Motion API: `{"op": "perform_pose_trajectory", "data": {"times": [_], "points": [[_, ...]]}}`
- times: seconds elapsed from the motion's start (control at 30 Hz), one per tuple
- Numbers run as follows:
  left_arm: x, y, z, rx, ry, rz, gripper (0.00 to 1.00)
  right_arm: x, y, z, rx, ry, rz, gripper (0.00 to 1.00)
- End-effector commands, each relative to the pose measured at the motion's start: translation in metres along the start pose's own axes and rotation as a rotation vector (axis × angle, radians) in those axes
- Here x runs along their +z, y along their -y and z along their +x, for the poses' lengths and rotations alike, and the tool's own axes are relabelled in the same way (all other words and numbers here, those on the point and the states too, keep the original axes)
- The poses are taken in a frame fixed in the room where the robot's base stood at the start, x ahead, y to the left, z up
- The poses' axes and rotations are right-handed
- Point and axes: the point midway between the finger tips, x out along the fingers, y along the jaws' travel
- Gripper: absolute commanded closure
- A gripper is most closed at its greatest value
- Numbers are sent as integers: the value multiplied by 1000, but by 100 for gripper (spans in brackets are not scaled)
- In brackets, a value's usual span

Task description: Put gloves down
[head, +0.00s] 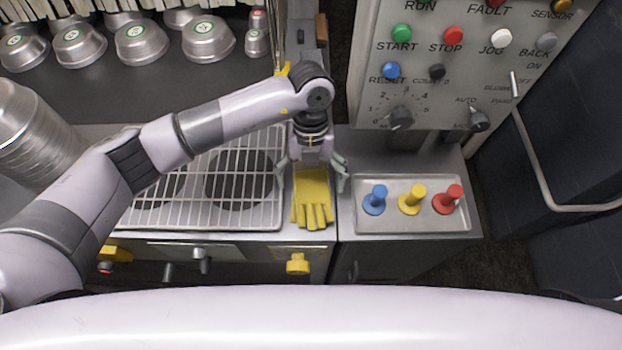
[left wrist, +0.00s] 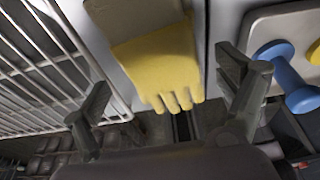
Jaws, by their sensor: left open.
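The yellow gloves (head: 312,199) lie flat on the metal counter, between the wire rack and the tray of coloured pegs. Their fingers point toward the counter's front edge. My left gripper (head: 314,182) is above the gloves, with its fingers spread on either side of them. In the left wrist view the gloves (left wrist: 160,65) lie between the open fingers of the left gripper (left wrist: 165,105), apart from both. My right gripper is not in view.
A wire rack (head: 205,222) over round burners is to the left. A metal tray (head: 400,224) holds blue, yellow and red pegs to the right. A control panel (head: 440,60) stands behind the tray. Several metal pans (head: 142,42) sit at the back left.

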Motion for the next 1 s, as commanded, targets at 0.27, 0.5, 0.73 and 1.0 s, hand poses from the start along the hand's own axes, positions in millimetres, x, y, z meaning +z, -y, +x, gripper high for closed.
{"op": "perform_pose_trajectory", "data": {"times": [0.27, 0.5, 0.73, 1.0], "points": [[2, 1, -55, -1, 7, 3, 9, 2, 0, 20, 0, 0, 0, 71], [1, 1, -99, -1, 4, 2, 9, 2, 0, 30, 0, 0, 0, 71], [0, 1, -114, 0, 1, 3, 9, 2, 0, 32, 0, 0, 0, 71], [0, 1, -114, 0, 1, 2, 9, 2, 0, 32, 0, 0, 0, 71]]}}
